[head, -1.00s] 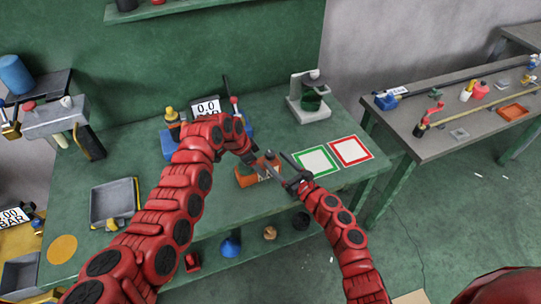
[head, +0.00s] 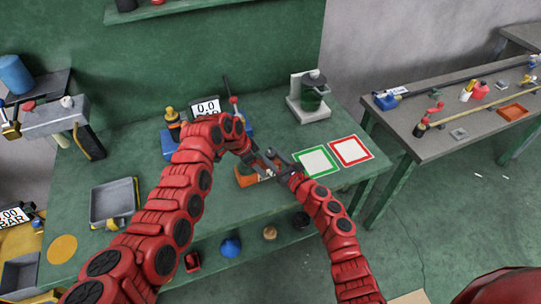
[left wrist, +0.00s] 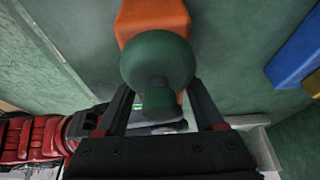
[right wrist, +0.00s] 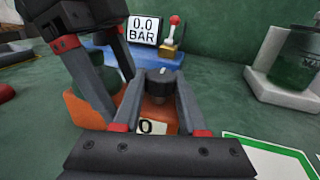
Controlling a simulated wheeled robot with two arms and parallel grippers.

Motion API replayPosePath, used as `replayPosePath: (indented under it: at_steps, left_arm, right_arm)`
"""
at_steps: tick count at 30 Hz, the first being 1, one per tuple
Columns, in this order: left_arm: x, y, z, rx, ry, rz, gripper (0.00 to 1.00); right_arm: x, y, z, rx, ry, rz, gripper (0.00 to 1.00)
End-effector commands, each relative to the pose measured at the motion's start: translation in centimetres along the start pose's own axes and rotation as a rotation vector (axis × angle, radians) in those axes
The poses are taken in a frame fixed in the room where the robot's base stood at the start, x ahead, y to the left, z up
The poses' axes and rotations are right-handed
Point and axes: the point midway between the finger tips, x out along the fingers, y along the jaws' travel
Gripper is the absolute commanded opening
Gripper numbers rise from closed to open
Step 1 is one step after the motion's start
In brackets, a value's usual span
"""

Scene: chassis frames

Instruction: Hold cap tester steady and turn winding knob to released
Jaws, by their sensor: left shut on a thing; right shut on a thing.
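The cap tester is a small orange block (head: 244,180) on the green bench, largely hidden by my arms in the head view. In the left wrist view its orange body (left wrist: 152,18) carries a rounded dark green part (left wrist: 158,58). My left gripper (left wrist: 158,100) is shut on that green part. In the right wrist view the dark winding knob (right wrist: 160,84), with a pale pointer mark on top, stands on the orange body above a white label. My right gripper (right wrist: 158,98) is shut on the knob, one finger on each side. The label is partly hidden.
A blue gauge stand with a 0.0 BAR display (head: 206,107) stands behind the tester. A grey stand with a green jar (head: 310,100) is behind to the right. Green and red framed squares (head: 316,161) lie at right. A grey tray (head: 114,202) sits at left.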

Motion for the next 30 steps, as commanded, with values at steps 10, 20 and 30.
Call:
replayPosePath:
  at_steps: [10, 20, 30]
  left_arm:
    - [-0.02, -0.04, 0.02, 0.0, 0.0, -0.001, 0.0]
    - [0.0, 0.07, -0.07, 0.002, 0.0, 0.002, 0.0]
    - [0.02, 0.18, -0.12, 0.004, 0.001, 0.005, 0.0]
  right_arm:
    - [0.18, -0.21, -0.01, -0.001, 0.002, 0.05, 0.0]
    - [0.22, -0.37, -0.15, -0.003, 0.007, 0.261, 0.0]
    - [0.06, -0.59, -0.27, -0.003, 0.01, 0.378, 0.0]
